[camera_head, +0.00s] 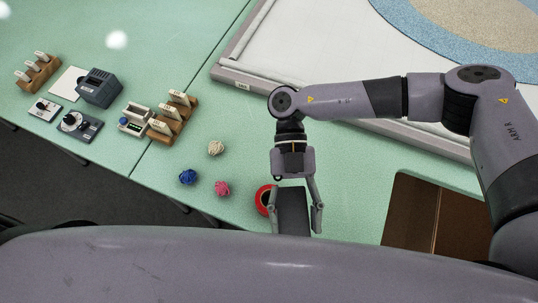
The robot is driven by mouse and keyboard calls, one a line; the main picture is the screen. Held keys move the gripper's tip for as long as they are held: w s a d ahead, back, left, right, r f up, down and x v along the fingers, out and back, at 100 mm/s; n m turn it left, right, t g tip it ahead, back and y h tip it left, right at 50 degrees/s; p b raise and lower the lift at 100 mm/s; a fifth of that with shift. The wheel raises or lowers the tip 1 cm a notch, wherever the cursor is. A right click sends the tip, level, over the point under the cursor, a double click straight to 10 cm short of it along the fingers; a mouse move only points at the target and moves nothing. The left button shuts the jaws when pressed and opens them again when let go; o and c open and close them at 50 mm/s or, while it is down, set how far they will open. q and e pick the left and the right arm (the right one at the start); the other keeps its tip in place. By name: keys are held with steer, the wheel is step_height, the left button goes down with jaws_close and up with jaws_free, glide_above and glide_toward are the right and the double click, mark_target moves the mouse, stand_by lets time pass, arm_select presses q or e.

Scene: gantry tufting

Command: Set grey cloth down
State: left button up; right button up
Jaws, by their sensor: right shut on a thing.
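My right gripper (296,222) hangs over the near part of the green table, fingers pointing down in the picture. It is shut on the grey cloth (293,205), a dark flat piece that shows between the two fingers. I cannot tell whether the cloth touches the table top. A red ring-shaped roll (263,199) lies just left of the cloth and is partly hidden by the gripper. My left gripper is not in view.
Pink (222,188), blue (188,177) and cream (216,148) yarn balls lie left of the gripper. Wooden racks and small devices (98,88) stand farther left. A white framed panel (290,50) fills the back. A brown open box (410,215) is at right. Green table between is clear.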

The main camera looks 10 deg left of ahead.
steer(key=r+m+y, duration=0.1)
steer(key=y, duration=0.1)
steer(key=w+a+r+m+y, duration=0.1)
steer(key=m+y, duration=0.1)
steer(key=r+m+y+p, duration=0.1)
steer(key=m+y, duration=0.1)
steer(key=shift+w+a, duration=0.3)
steer(key=shift+a, duration=0.05)
steer(key=w+r+m+t+y, duration=0.1)
steer(key=m+y, duration=0.1)
steer(key=w+m+t+y, duration=0.1)
steer(key=m+y, duration=0.1)
steer(key=w+r+m+t+y+p, duration=0.1)
steer(key=w+m+t+y, duration=0.1)
steer(key=shift+d+r, duration=0.15)
steer(key=shift+r, duration=0.2)
steer(key=w+d+r+m+t+y+p, duration=0.2)
steer(key=w+d+m+t+y+p, duration=0.1)
steer(key=w+d+m+t, duration=0.95)
steer(key=shift+n+t, duration=0.25)
steer(key=shift+t, duration=0.1)
steer(key=f, duration=1.3)
steer(key=f+b, duration=0.1)
steer(key=f, duration=0.6)
steer(key=shift+w+a, duration=0.3)
steer(key=shift+a, duration=0.1)
steer(key=o, duration=1.2)
